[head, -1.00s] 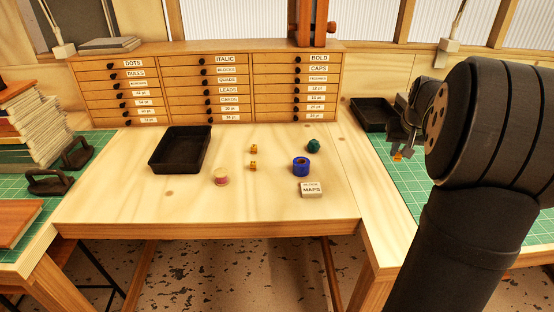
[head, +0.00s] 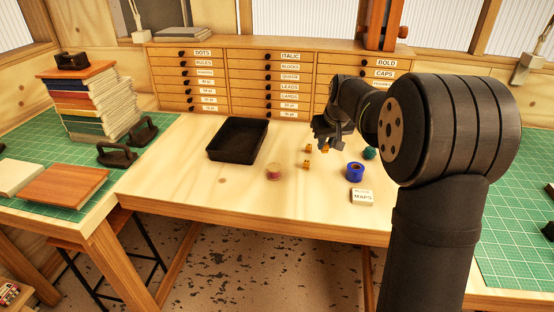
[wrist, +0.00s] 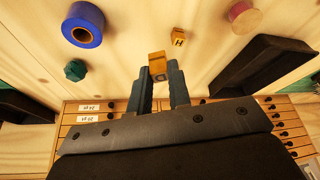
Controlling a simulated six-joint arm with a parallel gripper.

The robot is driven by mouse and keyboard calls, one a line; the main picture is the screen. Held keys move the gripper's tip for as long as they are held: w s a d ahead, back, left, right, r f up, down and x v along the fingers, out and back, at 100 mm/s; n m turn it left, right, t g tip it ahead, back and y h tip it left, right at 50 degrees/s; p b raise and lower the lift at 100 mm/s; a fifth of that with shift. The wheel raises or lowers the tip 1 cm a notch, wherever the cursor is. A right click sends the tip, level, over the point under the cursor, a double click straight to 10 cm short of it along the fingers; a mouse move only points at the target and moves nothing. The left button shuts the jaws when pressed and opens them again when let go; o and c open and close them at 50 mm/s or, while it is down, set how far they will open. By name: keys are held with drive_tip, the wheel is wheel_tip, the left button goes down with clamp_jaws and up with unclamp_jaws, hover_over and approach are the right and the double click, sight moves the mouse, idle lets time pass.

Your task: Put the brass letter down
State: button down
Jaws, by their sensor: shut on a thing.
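My gripper (head: 324,141) is shut on a brass letter (head: 325,149) over the right-centre part of the wooden table, in front of the drawers. In the wrist view the held letter (wrist: 158,66) sits between the fingertips, a character on its near face. I cannot tell whether it touches the table. Two more brass letters stand to its left in the head view, one farther (head: 308,149) and one nearer (head: 306,165). The wrist view shows one loose letter, marked H (wrist: 178,38); the other is not visible there.
A pink roll (head: 273,173) and a black tray (head: 238,140) are to the left. The front-left tabletop is bare.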

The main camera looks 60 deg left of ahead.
drive_tip(key=s+a+f, duration=0.1)
drive_tip(key=a+f, duration=0.1)
drive_tip(key=a, duration=0.1)
drive_tip(key=s+a+f, duration=0.2)
drive_tip(key=a, duration=0.1)
drive_tip(key=s+a+f, duration=0.2)
drive_tip(key=a, duration=0.1)
drive_tip(key=shift+s+f, duration=0.2)
drive_tip(key=shift+f, duration=2.05)
drive_tip(key=shift+f, duration=0.2)
drive_tip(key=c, duration=1.3)
unclamp_jaws()
drive_tip(key=shift+c, duration=0.2)
drive_tip(key=shift+r, duration=0.15)
drive_tip(key=v, duration=1.1)
drive_tip(key=shift+d+r, duration=0.1)
drive_tip(key=shift+r, duration=0.45)
drive_tip(key=shift+c, duration=1.1)
